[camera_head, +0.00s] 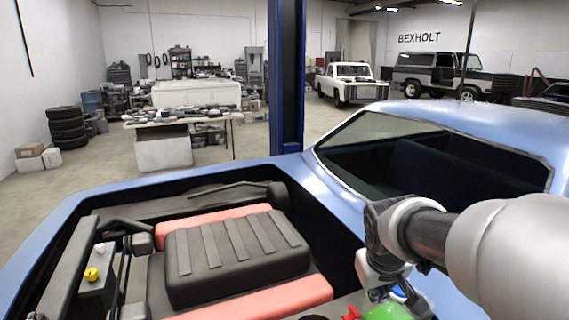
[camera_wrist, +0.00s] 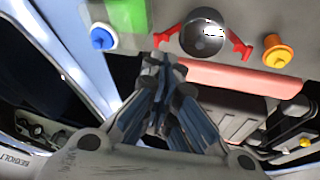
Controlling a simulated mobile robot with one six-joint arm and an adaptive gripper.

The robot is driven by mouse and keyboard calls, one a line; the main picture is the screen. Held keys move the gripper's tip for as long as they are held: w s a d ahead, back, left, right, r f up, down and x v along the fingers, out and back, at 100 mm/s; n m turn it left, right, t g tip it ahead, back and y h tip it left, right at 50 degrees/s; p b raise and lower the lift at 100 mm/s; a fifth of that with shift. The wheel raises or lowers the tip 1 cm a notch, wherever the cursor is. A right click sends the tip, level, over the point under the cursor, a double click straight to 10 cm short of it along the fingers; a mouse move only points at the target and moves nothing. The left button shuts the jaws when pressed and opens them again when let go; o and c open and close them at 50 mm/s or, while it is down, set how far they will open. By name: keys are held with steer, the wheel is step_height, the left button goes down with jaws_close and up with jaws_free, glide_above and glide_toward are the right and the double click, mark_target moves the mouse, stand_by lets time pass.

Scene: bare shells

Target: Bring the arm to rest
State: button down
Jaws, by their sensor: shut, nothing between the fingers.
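My gripper (camera_wrist: 164,66) shows in the wrist view with its fingers drawn together and nothing between them. Its tips overlap the edge of a grey surface (camera_wrist: 250,14) in the picture; I cannot tell whether they touch it. In the head view my arm reaches in from the right, and its wrist hangs over the near side of the blue car (camera_head: 333,192), beside the open engine bay. The fingers are mostly hidden there.
The grey surface carries a blue cap (camera_wrist: 102,38), a green block (camera_wrist: 128,15), a round part with red handles (camera_wrist: 203,36) and a yellow cap (camera_wrist: 278,50). The engine cover (camera_head: 235,255) lies left of my arm. A blue post (camera_head: 287,80) stands beyond the car.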

steer(key=s+a+m, duration=0.1)
steer(key=s+a, duration=0.1)
steer(key=s, duration=1)
steer(key=s+a+y, duration=0.1)
steer(key=s+a, duration=0.1)
steer(key=s, duration=0.9)
steer(key=shift+s+a+r+m+y, duration=0.3)
steer(key=shift+s+r+m, duration=0.05)
steer(key=shift+m, duration=0.05)
